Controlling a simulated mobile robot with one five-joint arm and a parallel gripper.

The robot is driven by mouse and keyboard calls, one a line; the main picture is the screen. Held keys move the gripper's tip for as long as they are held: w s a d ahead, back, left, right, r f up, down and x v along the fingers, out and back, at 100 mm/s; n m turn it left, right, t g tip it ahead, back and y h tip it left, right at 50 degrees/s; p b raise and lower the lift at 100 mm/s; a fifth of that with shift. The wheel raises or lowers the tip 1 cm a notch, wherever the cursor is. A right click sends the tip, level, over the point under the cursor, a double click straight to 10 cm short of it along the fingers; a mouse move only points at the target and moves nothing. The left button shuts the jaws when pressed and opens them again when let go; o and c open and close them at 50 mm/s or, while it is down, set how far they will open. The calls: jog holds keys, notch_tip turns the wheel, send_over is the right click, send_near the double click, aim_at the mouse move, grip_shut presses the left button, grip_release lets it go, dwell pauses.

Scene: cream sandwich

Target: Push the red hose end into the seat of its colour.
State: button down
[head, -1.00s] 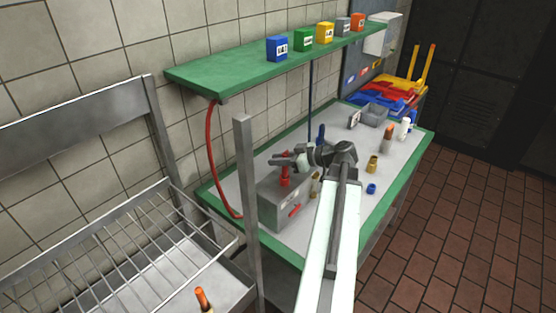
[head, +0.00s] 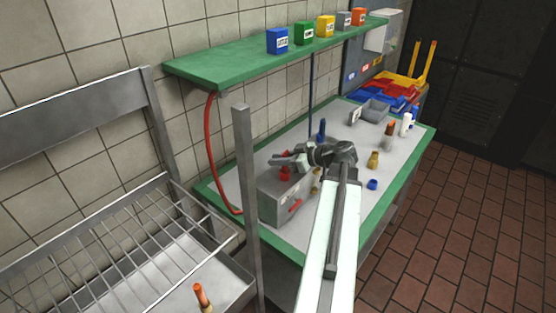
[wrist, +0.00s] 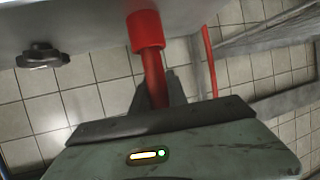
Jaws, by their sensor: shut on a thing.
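My gripper (head: 285,160) is over the grey box (head: 272,202) on the bench. In the wrist view my gripper (wrist: 158,90) is shut on the narrow red hose end (wrist: 154,75). A wider red collar, the red seat (wrist: 146,30), stands against the grey box face and lines up with the hose end. The hose end meets the collar; how deep it sits inside is hidden. The red seat also shows in the head view (head: 285,173), just under my fingers. The red hose (head: 210,150) hangs from the green shelf down to the bench at left.
A red lever (head: 295,207) is on the box front. A dark knob (wrist: 42,56) shows in the wrist view. A metal post (head: 246,190) and wire rack stand at left. A blue piece (head: 322,128), a brass fitting (head: 374,160) and a blue ring (head: 372,184) stand on the bench.

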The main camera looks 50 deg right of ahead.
jog(key=shift+f+b, duration=0.4)
jog(key=shift+f, duration=0.1)
jog(key=c, duration=1.2)
grip_release()
jog(key=shift+c, duration=0.2)
jog(key=p+v, duration=0.3)
jog(key=v, duration=0.4)
jog(key=shift+s+r, duration=0.15)
jog(key=shift+r, duration=0.05)
jog(key=shift+s+d, duration=0.1)
jog(key=shift+s, duration=0.15)
